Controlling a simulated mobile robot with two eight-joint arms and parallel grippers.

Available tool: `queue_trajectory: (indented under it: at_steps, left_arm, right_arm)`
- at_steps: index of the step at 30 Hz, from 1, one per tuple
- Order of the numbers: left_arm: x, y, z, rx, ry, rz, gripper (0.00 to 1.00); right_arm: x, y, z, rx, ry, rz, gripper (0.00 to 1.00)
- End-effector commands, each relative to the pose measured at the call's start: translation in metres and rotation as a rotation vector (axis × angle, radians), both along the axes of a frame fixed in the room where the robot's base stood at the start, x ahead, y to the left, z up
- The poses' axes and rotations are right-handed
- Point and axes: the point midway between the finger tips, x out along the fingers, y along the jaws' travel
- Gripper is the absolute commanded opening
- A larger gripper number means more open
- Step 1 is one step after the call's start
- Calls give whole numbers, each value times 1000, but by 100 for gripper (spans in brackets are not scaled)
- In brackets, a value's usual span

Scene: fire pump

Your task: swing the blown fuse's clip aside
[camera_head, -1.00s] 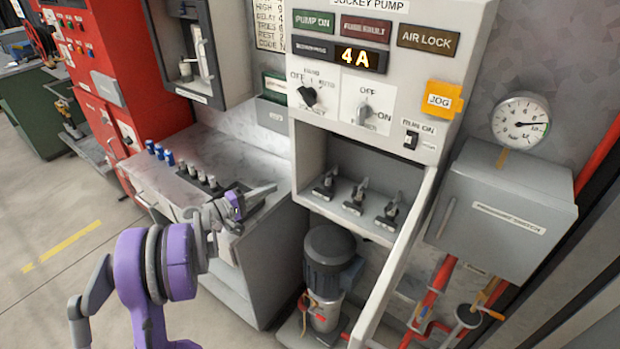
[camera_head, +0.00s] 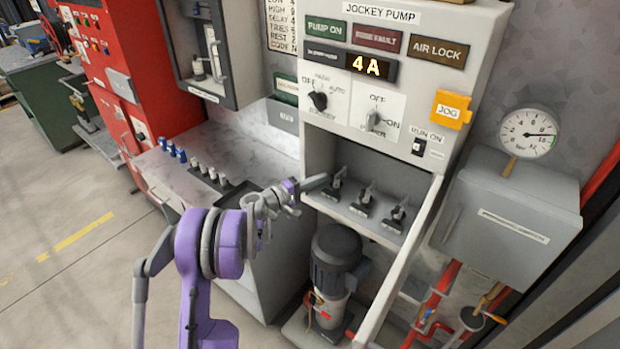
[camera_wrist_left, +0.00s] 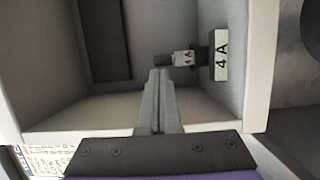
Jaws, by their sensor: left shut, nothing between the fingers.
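Three fuse holders with upright clips stand in a row in the open compartment of the jockey pump panel: the left (camera_head: 338,186), the middle (camera_head: 364,198) and the right (camera_head: 397,216). I cannot tell which fuse is blown. My left gripper (camera_head: 326,178) reaches in at the compartment's left side, beside the left holder. In the left wrist view its fingers (camera_wrist_left: 158,74) are shut and empty. A small fuse marked 4A (camera_wrist_left: 183,58) shows just beyond the fingertips, in front of a 4A label plate (camera_wrist_left: 221,56). Whether the fingertips touch a clip is unclear. My right gripper is not in view.
The panel display (camera_head: 371,66) reads 4A. The grey compartment wall (camera_wrist_left: 238,85) stands close to my fingers. A motor pump (camera_head: 336,265) stands below, and an open door (camera_head: 405,262) stands at the right.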

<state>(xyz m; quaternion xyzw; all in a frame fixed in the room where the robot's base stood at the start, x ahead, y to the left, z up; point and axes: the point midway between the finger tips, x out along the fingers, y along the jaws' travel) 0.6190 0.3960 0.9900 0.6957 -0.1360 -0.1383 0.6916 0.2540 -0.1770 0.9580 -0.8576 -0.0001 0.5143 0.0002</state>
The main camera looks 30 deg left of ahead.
Motion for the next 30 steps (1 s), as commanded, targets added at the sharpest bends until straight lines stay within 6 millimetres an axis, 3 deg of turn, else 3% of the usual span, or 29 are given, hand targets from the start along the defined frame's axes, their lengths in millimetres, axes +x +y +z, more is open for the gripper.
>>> queue_trajectory:
  at_steps: [30]
  left_arm:
    - [-3, -13, 0, 0, 1, 104, 0]
  right_arm:
    - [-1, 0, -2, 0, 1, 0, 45]
